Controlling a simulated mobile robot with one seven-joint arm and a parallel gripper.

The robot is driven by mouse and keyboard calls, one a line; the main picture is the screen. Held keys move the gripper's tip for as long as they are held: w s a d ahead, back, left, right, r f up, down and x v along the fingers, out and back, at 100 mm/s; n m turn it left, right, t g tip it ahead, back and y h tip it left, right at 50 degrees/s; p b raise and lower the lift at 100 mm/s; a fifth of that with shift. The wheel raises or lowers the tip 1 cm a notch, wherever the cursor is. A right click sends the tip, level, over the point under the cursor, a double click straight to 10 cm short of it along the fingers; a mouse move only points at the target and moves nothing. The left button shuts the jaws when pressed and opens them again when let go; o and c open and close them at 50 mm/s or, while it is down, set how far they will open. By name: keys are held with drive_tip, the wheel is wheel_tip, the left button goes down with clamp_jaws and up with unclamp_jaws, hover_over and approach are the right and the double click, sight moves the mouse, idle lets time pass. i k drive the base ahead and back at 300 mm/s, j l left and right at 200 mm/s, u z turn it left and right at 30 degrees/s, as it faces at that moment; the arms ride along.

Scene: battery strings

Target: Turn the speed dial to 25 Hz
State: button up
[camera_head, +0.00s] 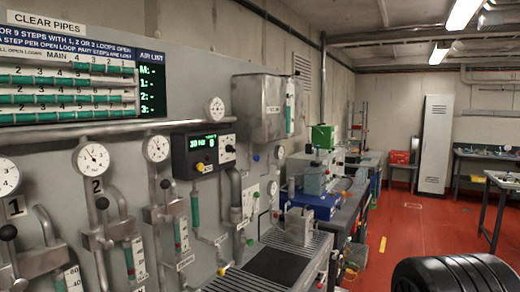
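A dark control box (203,152) is mounted on the grey wall panel, left of centre in the head view. Its green display (201,142) appears to read 30 Hz. A small yellow knob (200,167) sits at its lower edge. A pale plate with small dark controls (228,148) adjoins it on the right. The speed dial is not labelled clearly enough at this size to tell which of these it is.
Round gauges (91,158), pipes and levers line the wall panel at left. A large grey metal box (260,107) projects right of the control box. A slatted bench (296,240) stands below. Red floor (425,225) is open at right.

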sight(229, 148)
drive_tip(key=i+l, duration=0.35)
drive_tip(key=l, duration=0.15)
drive_tip(key=i+l, duration=0.35)
drive_tip(key=l, duration=0.15)
drive_tip(key=i+l+u, duration=0.3)
drive_tip(key=l, duration=0.35)
drive_tip(key=i+l+u, duration=0.15)
drive_tip(key=i+l, duration=0.05)
drive_tip(key=l, duration=0.1)
